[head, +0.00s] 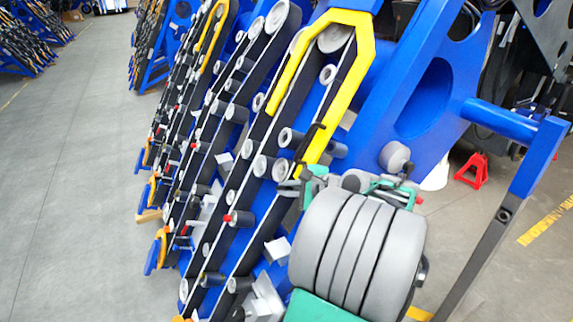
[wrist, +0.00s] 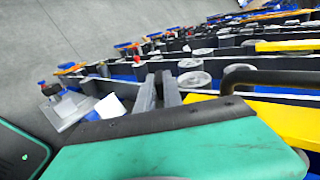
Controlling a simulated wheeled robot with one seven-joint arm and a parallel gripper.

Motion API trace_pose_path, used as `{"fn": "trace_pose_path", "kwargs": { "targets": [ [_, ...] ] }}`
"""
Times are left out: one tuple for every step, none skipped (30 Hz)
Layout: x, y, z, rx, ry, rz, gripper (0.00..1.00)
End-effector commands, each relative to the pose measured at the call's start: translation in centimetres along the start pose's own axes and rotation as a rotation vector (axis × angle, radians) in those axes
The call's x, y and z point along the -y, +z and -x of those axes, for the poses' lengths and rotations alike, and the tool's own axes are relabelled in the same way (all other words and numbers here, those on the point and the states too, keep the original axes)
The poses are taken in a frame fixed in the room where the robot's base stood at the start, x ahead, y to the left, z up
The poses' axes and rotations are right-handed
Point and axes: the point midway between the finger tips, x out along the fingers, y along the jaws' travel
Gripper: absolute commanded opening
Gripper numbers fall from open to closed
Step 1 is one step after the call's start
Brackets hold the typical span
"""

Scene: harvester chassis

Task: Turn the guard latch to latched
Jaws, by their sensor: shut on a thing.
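My gripper (head: 290,186) reaches in beside the lower end of the yellow guard (head: 318,138). In the wrist view its two grey fingers (wrist: 159,88) point away from the camera, close together. It is shut on a narrow dark part between the fingers, which I take to be the guard latch (wrist: 158,84). The fingers hide most of it, so its turn angle cannot be read. A bent black handle (wrist: 262,76) on the yellow guard lies to the right of the fingers, apart from them. This handle also shows in the head view (head: 313,140).
Belts with grey rollers (head: 267,167) run close around the gripper. A blue frame plate (head: 425,95) stands to the right, with a blue bar (head: 500,120) beyond it. A red jack stand (head: 471,170) is on the floor. The grey floor (head: 75,150) at left is free.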

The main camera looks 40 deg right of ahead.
Motion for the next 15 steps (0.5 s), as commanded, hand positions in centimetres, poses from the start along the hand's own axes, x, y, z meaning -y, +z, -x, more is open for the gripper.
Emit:
{"fn": "trace_pose_path", "kwargs": {
  "targets": [
    [1.03,0.65,0.57,0.002,0.041,-0.002,0.0],
    [0.95,0.61,0.5,0.002,0.067,-0.002,0.0],
    [0.91,0.56,0.42,0.003,0.097,-0.001,0.0],
    [0.86,0.49,0.35,0.003,0.118,-0.001,0.0],
    [0.82,0.41,0.31,0.002,0.14,0.0,0.0],
    [0.79,0.33,0.24,0.001,0.165,0.0,0.0],
    [0.74,0.26,0.16,0.001,0.183,0.0,0.0],
    [0.7,0.22,0.11,0.001,0.201,0.0,0.0],
    [0.65,0.16,0.05,0.001,0.222,0.0,0.0],
    [0.62,0.12,0.02,0.001,0.237,0.0,0.0],
    [0.66,0.09,0.01,0.0,0.249,0.001,0.0],
    [0.6,0.04,-0.03,0.0,0.266,0.001,0.0],
    [0.59,0.02,-0.06,0.0,0.277,0.0,0.0],
    [0.58,0.02,-0.06,0.0,0.287,0.0,0.0],
    [0.58,0.0,-0.09,0.0,0.298,0.0,0.0]
  ]
}}
